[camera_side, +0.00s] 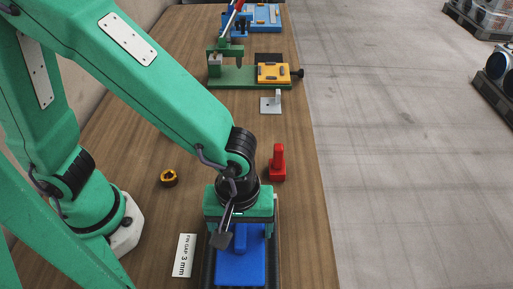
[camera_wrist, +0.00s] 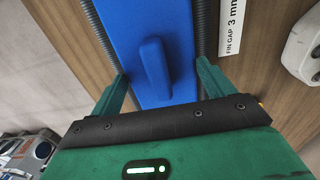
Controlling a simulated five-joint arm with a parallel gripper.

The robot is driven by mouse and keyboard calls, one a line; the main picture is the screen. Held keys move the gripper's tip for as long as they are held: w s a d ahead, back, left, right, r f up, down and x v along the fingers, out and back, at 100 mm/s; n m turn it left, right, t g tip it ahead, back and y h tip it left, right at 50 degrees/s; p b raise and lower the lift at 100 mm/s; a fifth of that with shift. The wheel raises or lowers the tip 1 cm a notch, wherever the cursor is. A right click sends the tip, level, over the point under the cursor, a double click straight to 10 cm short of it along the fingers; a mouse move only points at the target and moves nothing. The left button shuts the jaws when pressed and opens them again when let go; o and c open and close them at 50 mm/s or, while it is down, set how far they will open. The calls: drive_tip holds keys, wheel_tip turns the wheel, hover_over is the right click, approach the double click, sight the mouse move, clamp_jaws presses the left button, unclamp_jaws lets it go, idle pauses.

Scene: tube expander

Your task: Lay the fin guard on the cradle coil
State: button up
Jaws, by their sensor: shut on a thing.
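The fin guard (camera_wrist: 150,30) is a flat blue plate with a raised blue grip bar. It also shows in the side view (camera_side: 241,268), at the bottom centre. My gripper (camera_wrist: 162,75) is shut on the guard, one green finger at each long side; it shows from behind in the side view (camera_side: 239,218). Dark ribbed strips, which look like the cradle coil (camera_wrist: 203,28), run along both sides of the guard, and also show in the side view (camera_side: 276,262). The guard covers the middle between them. Whether it rests on the coil or hangs just above it, I cannot tell.
A "FIN GAP 3 mm" label (camera_side: 185,255) lies left of the coil. A brass-coloured ring (camera_side: 169,177) and a red block (camera_side: 278,163) stand farther back. Beyond are a small grey bracket (camera_side: 270,104), a green fixture (camera_side: 237,75) and a blue tray (camera_side: 262,17).

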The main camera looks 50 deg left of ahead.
drive_tip(key=shift+f, duration=0.9)
idle(1.8)
drive_tip(key=o, duration=0.9)
drive_tip(key=shift+r, duration=3)
